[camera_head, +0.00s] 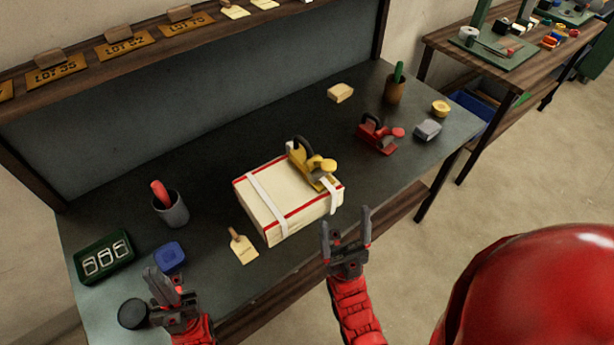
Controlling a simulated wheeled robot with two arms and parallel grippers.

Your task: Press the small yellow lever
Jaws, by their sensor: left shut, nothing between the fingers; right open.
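A yellow tool (313,166) with a dark curved handle and a rounded yellow lever-like end (328,165) sits on top of a cream box (285,196) with red edges and white straps. The box rests on the dark table (215,150). My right gripper (346,218) is open and empty, at the table's front edge, just in front of the box's right end and apart from the tool. My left gripper (165,279) is shut and empty near the front left, beside a black round container (132,313).
A similar red tool (377,137), a grey block (428,130), a yellow round item (440,108) and a brown cup (395,89) stand right of the box. A grey cup (171,208), a tag (242,246), a blue item (169,257) and a green tray (80,270) lie left.

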